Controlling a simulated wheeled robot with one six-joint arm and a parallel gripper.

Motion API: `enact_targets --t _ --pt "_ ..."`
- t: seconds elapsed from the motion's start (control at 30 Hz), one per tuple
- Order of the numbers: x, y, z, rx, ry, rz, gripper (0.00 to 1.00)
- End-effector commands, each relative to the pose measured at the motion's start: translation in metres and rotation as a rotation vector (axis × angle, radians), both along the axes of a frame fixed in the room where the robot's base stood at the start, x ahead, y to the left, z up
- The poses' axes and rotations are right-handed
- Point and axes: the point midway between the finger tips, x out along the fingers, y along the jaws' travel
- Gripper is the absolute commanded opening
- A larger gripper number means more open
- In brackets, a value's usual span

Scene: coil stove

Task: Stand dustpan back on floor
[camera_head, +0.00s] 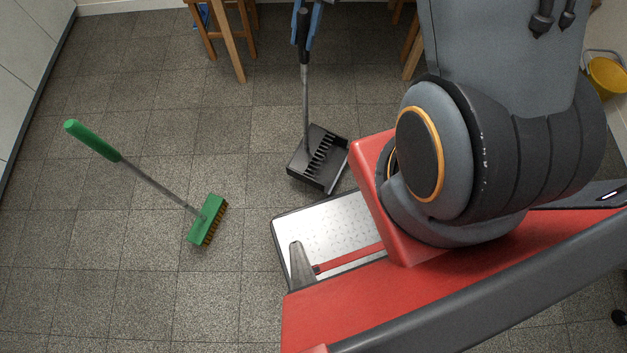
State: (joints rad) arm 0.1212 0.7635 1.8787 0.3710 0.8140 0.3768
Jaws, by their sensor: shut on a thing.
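The dustpan has a black toothed pan (318,160) and a long grey handle (305,100) with a black grip at the top edge of the head view. The pan is low over the floor tiles, just beyond the front of my base; I cannot tell whether it touches the floor. The handle rises nearly straight up the picture. My gripper (306,28) shows only in part at the top edge, its blue fingers on both sides of the black grip. It is shut on the dustpan's handle. The rest of the gripper is out of frame.
A green broom (208,220) is to the left, its handle pointing to the upper left. Wooden furniture legs (230,45) stand at the back. A yellow bucket (606,77) is at the right edge. Grey tiled floor (110,270) is clear around the broom.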

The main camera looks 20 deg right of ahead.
Motion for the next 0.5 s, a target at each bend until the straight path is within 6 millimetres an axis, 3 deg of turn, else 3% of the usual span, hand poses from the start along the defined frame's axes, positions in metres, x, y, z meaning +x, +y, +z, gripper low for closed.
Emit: enact_targets --t 0.2,0.5 --pt "0.010 -0.002 0.010 0.013 0.027 -0.433 0.00" --pt "0.014 -0.003 0.018 0.028 0.055 -0.674 0.00"
